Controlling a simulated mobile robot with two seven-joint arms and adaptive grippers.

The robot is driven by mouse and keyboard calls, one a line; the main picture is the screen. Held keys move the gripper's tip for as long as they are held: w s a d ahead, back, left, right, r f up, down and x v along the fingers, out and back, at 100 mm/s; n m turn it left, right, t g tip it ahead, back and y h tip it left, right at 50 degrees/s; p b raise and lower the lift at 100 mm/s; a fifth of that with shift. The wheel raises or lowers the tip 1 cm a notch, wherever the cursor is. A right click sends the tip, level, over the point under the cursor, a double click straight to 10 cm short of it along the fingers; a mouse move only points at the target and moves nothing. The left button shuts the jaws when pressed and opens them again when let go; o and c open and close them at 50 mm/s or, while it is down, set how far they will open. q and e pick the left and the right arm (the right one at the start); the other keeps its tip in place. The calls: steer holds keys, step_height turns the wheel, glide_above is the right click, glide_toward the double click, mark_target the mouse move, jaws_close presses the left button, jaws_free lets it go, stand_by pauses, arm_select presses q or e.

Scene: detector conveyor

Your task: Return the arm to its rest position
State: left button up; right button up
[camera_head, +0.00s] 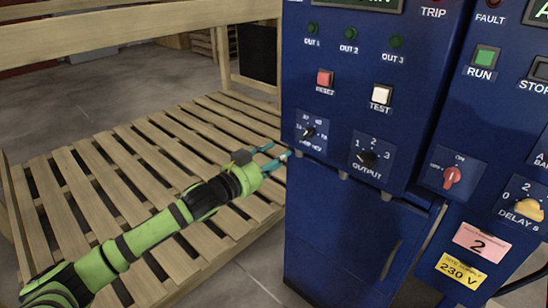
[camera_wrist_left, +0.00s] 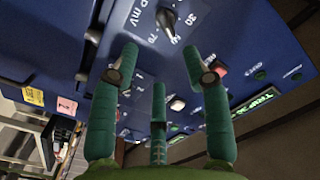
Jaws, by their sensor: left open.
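My left arm, green and black, reaches from the lower left in the head view. Its gripper (camera_head: 276,160) is at the left edge of the blue control cabinet (camera_head: 330,225), just left of and below a black rotary knob (camera_head: 308,133). In the left wrist view the teal fingers of the gripper (camera_wrist_left: 160,72) are spread and hold nothing. The same knob (camera_wrist_left: 168,20) shows beyond the fingertips there, apart from them in the picture. My right gripper is in neither view.
The cabinet also bears an output knob (camera_head: 366,158), a red reset button (camera_head: 324,78), a white test button (camera_head: 381,95), a red switch (camera_head: 452,176) and a yellow delay knob (camera_head: 528,208). A slatted wooden pallet (camera_head: 140,165) lies under my left arm.

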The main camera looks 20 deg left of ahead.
arm_select(q)
steer(key=shift+f, duration=0.1)
stand_by(0.3)
